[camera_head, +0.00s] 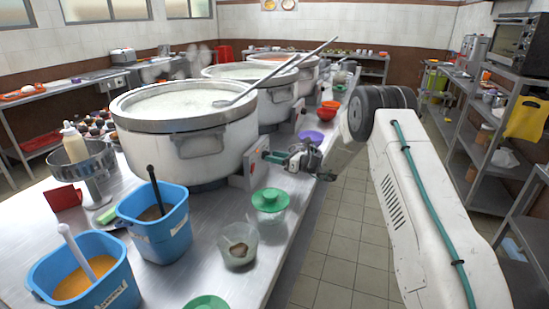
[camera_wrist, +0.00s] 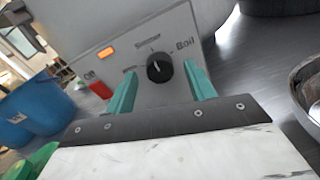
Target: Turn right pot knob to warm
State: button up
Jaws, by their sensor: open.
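In the head view my gripper (camera_head: 276,157) is at the control panel (camera_head: 250,168) on the front of the nearest big steel pot (camera_head: 188,150). In the wrist view a round black knob (camera_wrist: 158,68) sits on the grey panel (camera_wrist: 150,95), between the two teal fingers of my open gripper (camera_wrist: 160,86). The fingers stand on either side of the knob; I cannot tell if they touch it. The knob's white mark points roughly up. "Boil" is printed at its upper right and what looks like "Off" at its left. An orange light (camera_wrist: 106,52) is at the upper left.
Two more big pots (camera_head: 250,100) stand behind in a row. Blue tubs (camera_head: 155,225) with ladles, a clear cup (camera_head: 238,245) and a green-lidded container (camera_head: 270,200) are near on the steel counter (camera_head: 215,205). The tiled aisle (camera_head: 340,240) on the right is clear.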

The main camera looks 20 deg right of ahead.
jog(key=shift+w+a, duration=0.25)
jog(key=shift+a, duration=0.05)
jog(key=c, duration=1)
jog(key=shift+o, duration=0.2)
jog(key=shift+n, duration=0.3)
jog(key=n, duration=1)
jog(key=shift+s+f, duration=0.1)
jog(key=shift+s, duration=0.05)
jog(key=shift+n+y, duration=0.3)
jog(key=shift+n, duration=1.7)
